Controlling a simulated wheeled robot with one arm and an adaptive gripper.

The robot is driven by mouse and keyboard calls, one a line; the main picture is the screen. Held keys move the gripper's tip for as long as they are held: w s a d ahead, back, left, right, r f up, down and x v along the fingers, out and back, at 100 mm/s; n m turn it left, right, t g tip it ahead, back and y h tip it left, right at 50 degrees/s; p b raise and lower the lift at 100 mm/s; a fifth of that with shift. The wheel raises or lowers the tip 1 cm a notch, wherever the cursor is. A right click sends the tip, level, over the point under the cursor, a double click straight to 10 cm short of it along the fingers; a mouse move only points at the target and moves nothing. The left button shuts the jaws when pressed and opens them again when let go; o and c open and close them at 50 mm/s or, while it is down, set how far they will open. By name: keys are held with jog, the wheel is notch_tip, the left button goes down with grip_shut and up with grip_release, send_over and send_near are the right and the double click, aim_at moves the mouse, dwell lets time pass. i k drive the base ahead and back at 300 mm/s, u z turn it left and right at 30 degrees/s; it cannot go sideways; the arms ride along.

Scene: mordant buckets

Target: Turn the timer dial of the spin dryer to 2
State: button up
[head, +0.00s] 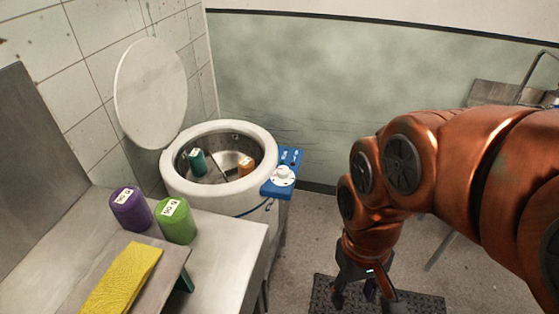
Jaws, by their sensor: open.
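The spin dryer (175,188) is a white round drum in the middle left, with its round lid (151,92) raised against the tiled wall. A blue control panel (291,158) is on its right side. The white timer dial (283,175) is on the panel; its marks are too small to read. Inside the drum are a teal container (197,162) and an orange container (246,166). My gripper (362,302) is open and empty, pointing down at the lower right, apart from the dial and to its right. Its fingertips are near the frame's bottom edge.
A pale table (225,235) at the lower left holds a purple container (130,209), a green container (175,221) and a yellow cloth (123,279). A black mat (420,304) lies on the floor below my gripper. A metal sink (497,94) is at the right. Floor between dryer and arm is clear.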

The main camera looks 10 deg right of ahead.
aim_at(282, 172)
jog(key=k, duration=0.5)
jog(key=z, duration=0.8)
jog(key=i, duration=0.8)
jog(key=u, duration=1.9)
